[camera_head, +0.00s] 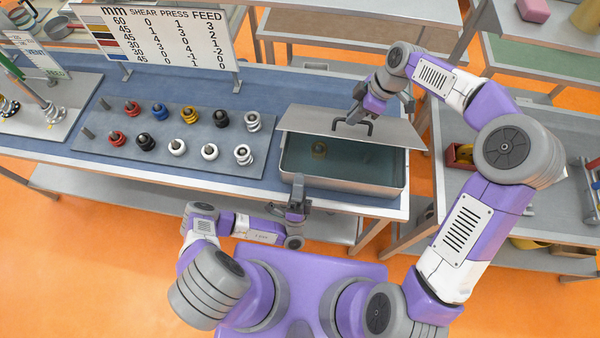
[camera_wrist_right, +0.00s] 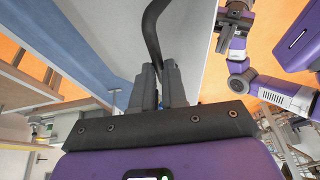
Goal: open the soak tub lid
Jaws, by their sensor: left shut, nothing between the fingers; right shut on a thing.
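The soak tub (camera_head: 345,191) stands at the right end of the blue-topped bench. Its grey lid (camera_head: 392,133) is tilted up, with a gap at the front. My right gripper (camera_head: 357,116) is shut on the black lid handle (camera_head: 365,129). In the right wrist view the handle (camera_wrist_right: 152,30) runs up from between the fingers (camera_wrist_right: 160,88). My left gripper (camera_head: 297,192) is shut and empty, just in front of the tub's front wall.
A grey pegboard (camera_head: 185,160) with several coloured knobs lies left of the tub. A number sign (camera_head: 160,30) stands behind it. A grey table (camera_head: 540,190) with a red box (camera_head: 459,155) is at the right.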

